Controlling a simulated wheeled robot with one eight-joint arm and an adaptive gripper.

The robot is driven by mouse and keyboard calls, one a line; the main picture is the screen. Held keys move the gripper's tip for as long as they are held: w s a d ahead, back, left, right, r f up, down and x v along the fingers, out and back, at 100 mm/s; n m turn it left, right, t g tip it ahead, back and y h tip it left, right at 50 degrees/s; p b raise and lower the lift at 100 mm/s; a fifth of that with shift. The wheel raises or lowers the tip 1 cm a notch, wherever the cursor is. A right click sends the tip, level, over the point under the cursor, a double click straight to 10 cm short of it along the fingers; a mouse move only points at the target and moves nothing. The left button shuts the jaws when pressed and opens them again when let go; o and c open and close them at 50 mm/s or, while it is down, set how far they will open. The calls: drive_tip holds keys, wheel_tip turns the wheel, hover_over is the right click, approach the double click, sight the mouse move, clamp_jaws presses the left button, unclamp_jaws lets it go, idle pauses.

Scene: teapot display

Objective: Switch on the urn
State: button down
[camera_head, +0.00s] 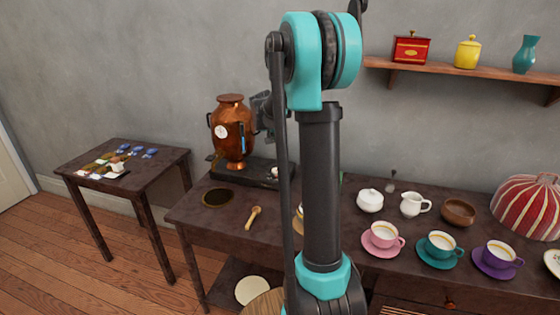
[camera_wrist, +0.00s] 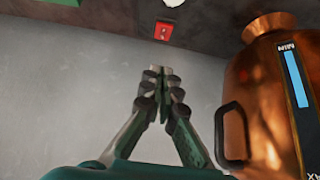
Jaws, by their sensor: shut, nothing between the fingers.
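The copper urn (camera_head: 228,142) stands upright on a dark base (camera_head: 262,180) at the back left of the long table. In the wrist view the urn (camera_wrist: 262,110) is at the right and appears upside down, with a black handle and a blue level gauge. A small red switch (camera_wrist: 162,32) sits on a dark surface at the top of the wrist view; its on or off position is too small to tell. My gripper (camera_wrist: 158,74) is shut and empty, its tips pointing toward the switch with a visible gap. In the head view my gripper is mostly hidden behind my arm.
Pink (camera_head: 383,238), teal (camera_head: 439,247) and purple (camera_head: 498,259) cups stand to the right. A small side table (camera_head: 150,175) is at the left.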

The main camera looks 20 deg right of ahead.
hover_over(281, 164)
drive_tip(key=f, duration=0.8)
drive_tip(key=shift+s+a+f, duration=0.1)
drive_tip(key=shift+s+a, duration=0.05)
drive_tip(key=shift+a, duration=0.05)
drive_tip(key=f, duration=0.3)
drive_tip(key=shift+s+a, duration=0.2)
drive_tip(key=shift+s+f, duration=0.1)
drive_tip(key=shift+f, duration=0.35)
drive_tip(key=shift+f, duration=0.1)
drive_tip(key=shift+s+a+f+t+h, duration=0.15)
drive_tip(key=shift+f+t+h, duration=0.15)
drive_tip(key=shift+f+t, duration=0.1)
drive_tip(key=shift+r, duration=0.2)
